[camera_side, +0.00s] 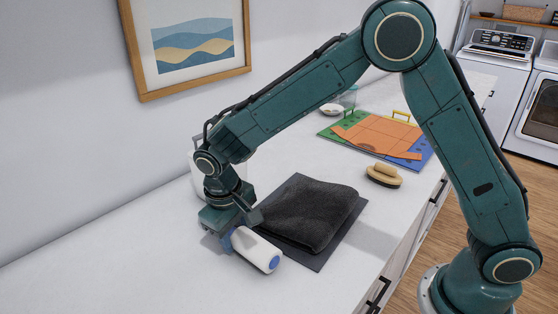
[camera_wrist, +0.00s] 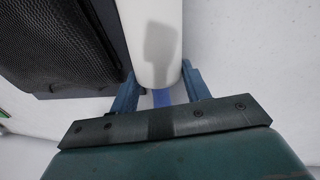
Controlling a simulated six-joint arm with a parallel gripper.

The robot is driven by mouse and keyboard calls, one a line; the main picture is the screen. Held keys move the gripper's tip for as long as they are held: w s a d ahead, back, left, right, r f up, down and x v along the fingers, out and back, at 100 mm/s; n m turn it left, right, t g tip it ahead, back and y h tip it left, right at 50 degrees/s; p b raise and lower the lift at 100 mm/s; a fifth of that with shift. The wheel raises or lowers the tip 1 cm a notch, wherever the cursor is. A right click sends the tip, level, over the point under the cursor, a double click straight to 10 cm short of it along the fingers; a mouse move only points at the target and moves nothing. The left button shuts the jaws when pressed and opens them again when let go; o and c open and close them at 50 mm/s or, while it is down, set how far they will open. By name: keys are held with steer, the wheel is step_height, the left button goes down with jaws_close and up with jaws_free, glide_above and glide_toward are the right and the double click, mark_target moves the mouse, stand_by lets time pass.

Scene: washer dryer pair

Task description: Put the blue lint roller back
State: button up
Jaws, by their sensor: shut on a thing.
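The lint roller is a white cylinder (camera_side: 256,249) with blue ends, lying low over the white counter at the left of the dark mat. My gripper (camera_side: 236,226) is shut on its handle end. In the wrist view the white roller (camera_wrist: 153,40) points away from my gripper (camera_wrist: 160,95), and its blue handle (camera_wrist: 162,97) lies between the two blue fingers. I cannot tell whether the roller touches the counter. No holder for it can be made out.
A folded dark cloth (camera_side: 310,215) lies on a dark mat (camera_side: 287,254) right beside the roller. A wooden brush (camera_side: 384,176), a coloured board with an orange cloth (camera_side: 383,136) and a white container (camera_side: 197,172) stand on the counter (camera_side: 130,270). The front left counter is clear.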

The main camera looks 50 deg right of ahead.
steer(key=shift+f, duration=0.2)
steer(key=o, duration=1)
steer(key=shift+o, duration=0.2)
steer(key=shift+r, duration=0.1)
step_height(320, 180, up, 12)
steer(key=a, duration=0.1)
steer(key=shift+a, duration=0.35)
steer(key=shift+s, duration=0.1)
steer(key=shift+d+r, duration=0.1)
